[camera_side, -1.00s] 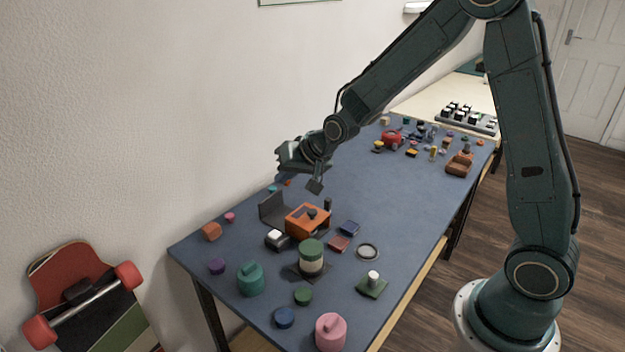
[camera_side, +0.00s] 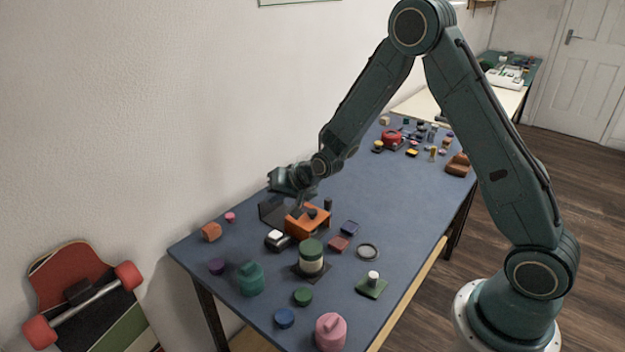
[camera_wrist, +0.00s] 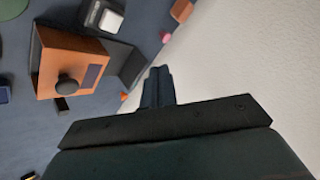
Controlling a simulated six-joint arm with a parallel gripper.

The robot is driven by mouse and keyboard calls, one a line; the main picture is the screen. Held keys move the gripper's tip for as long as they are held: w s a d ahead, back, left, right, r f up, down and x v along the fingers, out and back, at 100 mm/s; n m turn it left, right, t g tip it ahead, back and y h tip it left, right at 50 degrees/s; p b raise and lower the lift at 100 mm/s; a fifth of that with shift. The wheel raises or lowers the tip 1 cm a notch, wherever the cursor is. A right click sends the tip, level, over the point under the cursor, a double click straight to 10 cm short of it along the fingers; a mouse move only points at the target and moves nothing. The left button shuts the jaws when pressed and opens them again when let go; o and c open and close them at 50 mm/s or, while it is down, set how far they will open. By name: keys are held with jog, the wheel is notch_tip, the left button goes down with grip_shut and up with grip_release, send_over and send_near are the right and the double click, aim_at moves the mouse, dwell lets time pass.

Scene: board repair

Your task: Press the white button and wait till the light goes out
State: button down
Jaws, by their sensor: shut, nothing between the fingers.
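The white button (camera_side: 276,235) is a square white cap on a small dark base, left of an orange box with a dark knob. It also shows at the top of the wrist view (camera_wrist: 109,20). My gripper (camera_side: 299,212) is shut and empty, with its fingers pointing down near the back of the orange box, apart from the button. Its closed fingers also show in the wrist view (camera_wrist: 158,74). A green-topped cylinder with a cream band (camera_side: 311,259) stands on a dark plate in front of the button. I cannot tell whether it is the light or whether it is lit.
The orange box (camera_side: 307,220) stands by a dark upright panel (camera_side: 272,208), close to my gripper. A teal pot (camera_side: 250,279), a pink pot (camera_side: 330,331) and a green plate with a white-topped post (camera_side: 371,287) are nearer the front. The mat's middle is clear.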

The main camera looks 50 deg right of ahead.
aim_at(278, 235)
jog(key=shift+f, duration=0.1)
jog(key=shift+f, duration=4.3)
jog(key=shift+f, duration=0.95)
dwell(0.3)
jog(key=shift+r, duration=0.9)
jog(key=shift+r, duration=0.1)
jog(key=shift+r, duration=2.45)
